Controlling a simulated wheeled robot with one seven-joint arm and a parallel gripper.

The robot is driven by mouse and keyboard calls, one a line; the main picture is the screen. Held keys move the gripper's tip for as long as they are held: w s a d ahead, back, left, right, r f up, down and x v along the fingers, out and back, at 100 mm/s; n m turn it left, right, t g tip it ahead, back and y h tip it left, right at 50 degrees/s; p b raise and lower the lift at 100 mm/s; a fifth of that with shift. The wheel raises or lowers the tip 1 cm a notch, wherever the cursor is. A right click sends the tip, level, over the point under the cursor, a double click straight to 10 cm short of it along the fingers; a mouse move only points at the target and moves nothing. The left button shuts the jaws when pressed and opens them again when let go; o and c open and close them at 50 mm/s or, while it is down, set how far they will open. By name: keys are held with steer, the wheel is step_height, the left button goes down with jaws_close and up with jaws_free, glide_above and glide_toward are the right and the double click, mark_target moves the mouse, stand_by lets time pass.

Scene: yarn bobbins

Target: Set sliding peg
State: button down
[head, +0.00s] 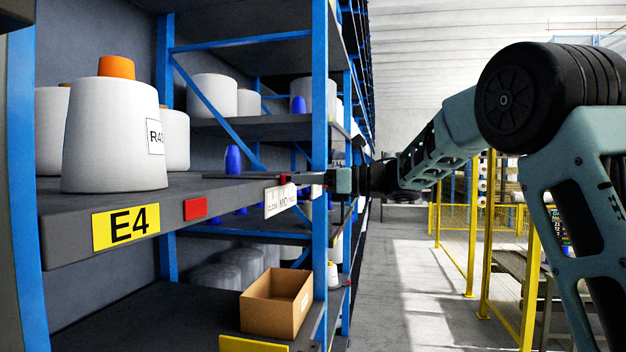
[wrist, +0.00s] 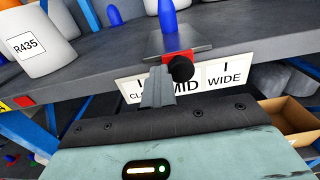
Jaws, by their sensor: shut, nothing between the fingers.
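A blue peg (wrist: 168,22) stands upright on a flat dark plate (wrist: 190,43) on the shelf; in the head view the peg (head: 233,159) also shows. A red slider piece (wrist: 160,57) with a round black knob (wrist: 181,68) sits at the plate's front, at the shelf edge. Below it is a white scale label (wrist: 222,76) reading MID and WIDE, with the left word partly hidden. My gripper (wrist: 158,71) is shut and empty, its fingertips just left of the knob and over the label; I cannot tell whether they touch the knob.
A white bobbin marked R435 (head: 115,140) stands left on shelf E4 (head: 72,226). A cardboard box (head: 275,302) sits on the lower shelf. A blue rack post (head: 319,110) stands close to my gripper. The aisle floor (head: 395,275) is clear.

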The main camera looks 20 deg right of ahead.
steer(key=w+d, duration=0.4)
steer(key=w, duration=0.2)
steer(key=shift+d, duration=0.2)
stand_by(0.9)
steer(key=shift+s+a+f, duration=0.1)
steer(key=shift+s, duration=0.05)
steer(key=s+b+v, duration=0.1)
steer(key=b+v, duration=0.6)
steer(key=v, duration=0.1)
steer(key=shift+a, duration=0.4)
stand_by(0.5)
